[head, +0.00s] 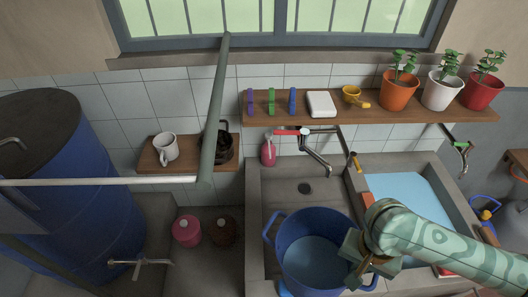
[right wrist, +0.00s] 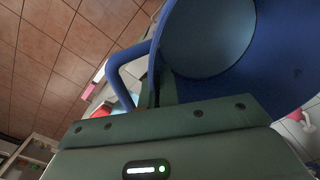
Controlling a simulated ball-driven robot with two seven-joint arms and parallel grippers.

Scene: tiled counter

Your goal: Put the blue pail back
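The blue pail (head: 312,252) is in or just above the left basin of the sink, roughly upright, with its open top facing me and a loop handle (head: 270,228) on its left. My right gripper (head: 356,256) is at the pail's right rim. In the right wrist view the pail (right wrist: 270,70) is very close to the gripper's palm, with a blue loop handle (right wrist: 122,75) beside it. One dark finger (right wrist: 165,88) shows against the pail; the other finger and the contact are hidden. My left gripper is not in view.
The sink (head: 256,200) has a right basin of blue water (head: 405,187). A faucet (head: 315,155) stands behind the left basin. A wall shelf (head: 370,108) holds pegs, a white block, a yellow cup and potted plants. A lower shelf holds a mug (head: 166,147). A blue barrel (head: 50,200) stands left.

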